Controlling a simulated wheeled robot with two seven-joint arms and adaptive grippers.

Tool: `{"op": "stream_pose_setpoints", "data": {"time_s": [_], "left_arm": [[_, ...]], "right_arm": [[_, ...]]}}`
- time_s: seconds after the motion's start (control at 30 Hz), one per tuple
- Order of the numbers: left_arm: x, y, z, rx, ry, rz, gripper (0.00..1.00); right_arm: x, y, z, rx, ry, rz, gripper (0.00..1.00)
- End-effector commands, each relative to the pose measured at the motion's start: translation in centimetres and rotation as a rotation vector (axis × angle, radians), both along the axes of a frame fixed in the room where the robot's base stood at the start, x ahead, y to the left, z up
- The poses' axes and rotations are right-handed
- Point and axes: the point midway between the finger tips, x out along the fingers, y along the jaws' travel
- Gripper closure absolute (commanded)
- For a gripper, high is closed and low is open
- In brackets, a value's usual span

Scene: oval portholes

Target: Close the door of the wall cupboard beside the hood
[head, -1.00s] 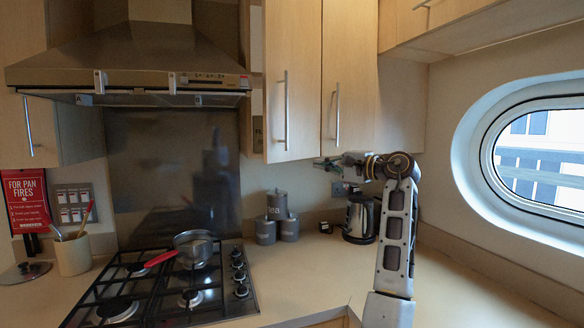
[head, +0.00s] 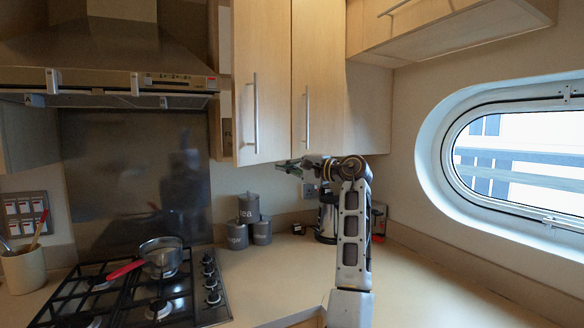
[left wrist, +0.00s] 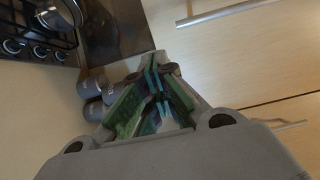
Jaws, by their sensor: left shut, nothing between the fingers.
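The wall cupboard beside the hood has a pale wood left door (head: 272,75) with a long bar handle (head: 256,115). This door seems slightly ajar: a strip of the cupboard's inside or side shows along its left edge. The neighbouring door (head: 318,60) looks flush. My left gripper (head: 283,163) is just below the doors' bottom edges, its fingers pointing left, shut and empty. Whether it touches the door I cannot tell. In the left wrist view, the shut green fingers (left wrist: 160,92) show in front of the pale door surface (left wrist: 215,75). My right gripper is out of view.
The steel hood (head: 110,60) is left of the cupboard, above the hob (head: 130,295) with a red-handled pan (head: 160,257). Grey canisters (head: 250,208) and a kettle (head: 327,220) stand on the counter below. An oval porthole (head: 520,150) is at right. The front right counter is clear.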

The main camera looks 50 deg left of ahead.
Motion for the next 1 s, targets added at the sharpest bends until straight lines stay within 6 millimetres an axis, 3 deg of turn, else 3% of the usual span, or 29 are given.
{"op": "stream_pose_setpoints", "data": {"time_s": [0.6,1.0], "left_arm": [[-2.1,7.8,0.1,0.000,0.000,0.000,1.00],[-2.6,9.8,0.0,0.001,0.000,-0.001,1.00]], "right_arm": [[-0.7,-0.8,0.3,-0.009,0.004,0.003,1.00],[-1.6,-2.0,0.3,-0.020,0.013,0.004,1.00]]}}
